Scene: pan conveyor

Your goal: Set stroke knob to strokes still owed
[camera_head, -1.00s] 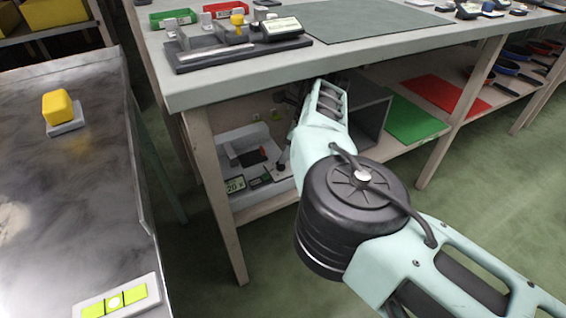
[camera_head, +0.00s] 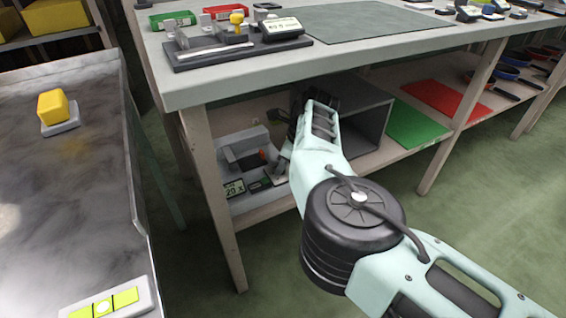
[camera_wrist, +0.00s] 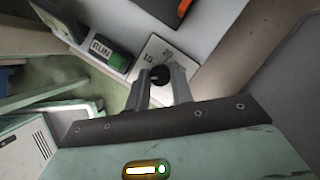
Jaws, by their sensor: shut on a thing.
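A light grey machine (camera_head: 258,137) sits on the lower shelf under the bench. Its small display (camera_head: 234,188) appears to read "20 X". In the wrist view, a dark round knob (camera_wrist: 160,75) stands on a white dial plate (camera_wrist: 153,51) marked "10" near its edge; other marks are too small to read. My gripper (camera_wrist: 160,82) is shut on the knob, with one finger on each side. The fingers hide part of the plate, and any pointer on the knob cannot be made out. In the head view my arm reaches under the bench top and the knob is not clear.
A "RUN" label (camera_wrist: 101,46) and green panel lie beside the dial plate. The bench top (camera_head: 190,92) hangs over my arm. A grey open box (camera_head: 367,118) stands close to my wrist's right. A metal table (camera_head: 95,190) is at left, with floor between.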

